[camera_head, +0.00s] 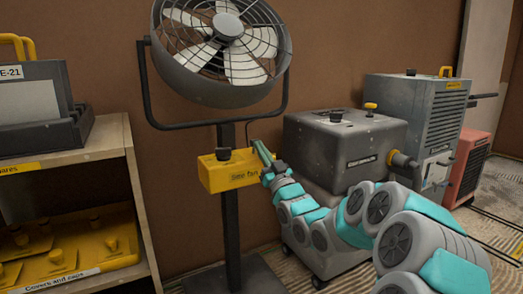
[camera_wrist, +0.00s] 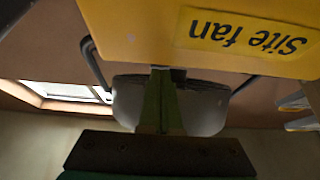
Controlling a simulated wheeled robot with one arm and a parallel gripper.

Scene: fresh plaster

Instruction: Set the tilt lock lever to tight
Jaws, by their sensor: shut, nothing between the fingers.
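The site fan (camera_head: 220,40) stands in a black yoke on a dark post. A yellow box labelled "Site fan" (camera_head: 232,177) is fixed to the post, with a black knob (camera_head: 222,154) at its upper left. I cannot clearly make out the tilt lock lever or its setting. My gripper (camera_head: 260,148) is at the upper right corner of the box, its green fingers shut and empty. In the wrist view the box (camera_wrist: 130,20) appears upside down, and my shut fingers (camera_wrist: 161,75) are close to its edge. Whether they touch anything is unclear.
A grey machine (camera_head: 340,150) with a black knob on top stands right of the post. A taller grey unit (camera_head: 415,110) and a red unit (camera_head: 468,165) stand beyond it. A wooden shelf (camera_head: 140,200) with yellow parts is at the left.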

